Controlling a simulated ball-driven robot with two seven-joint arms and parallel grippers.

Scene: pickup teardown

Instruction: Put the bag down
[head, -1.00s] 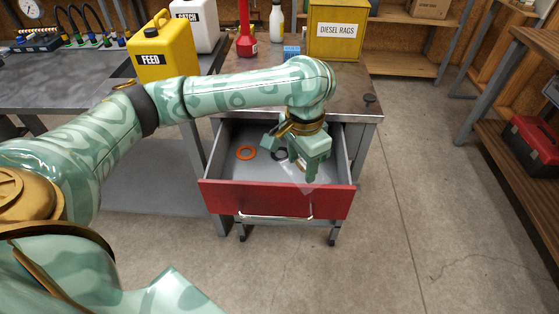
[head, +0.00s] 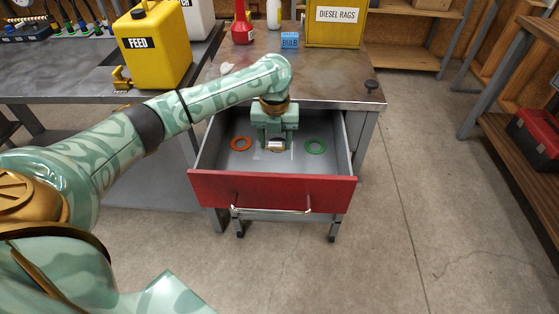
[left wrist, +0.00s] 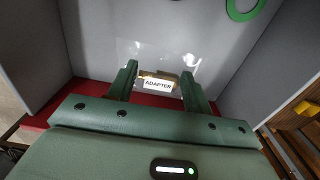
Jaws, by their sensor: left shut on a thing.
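A clear bag with a white ADAPTER label and a brass-coloured piece inside (left wrist: 157,84) is between the fingers of my left gripper (left wrist: 158,72) in the left wrist view. In the head view my left gripper (head: 276,141) points down inside the open drawer (head: 270,190), near its middle, and is shut on the bag (head: 276,148). The bag is low, close to the drawer floor; I cannot tell whether it touches it. My right gripper is not in view.
An orange ring (head: 241,143) lies left of the gripper in the drawer, and a green ring (head: 315,146) lies right of it. A yellow FEED jug (head: 152,45), a blue BULB box (head: 290,41) and a DIESEL RAGS box (head: 335,22) stand on the worktops above.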

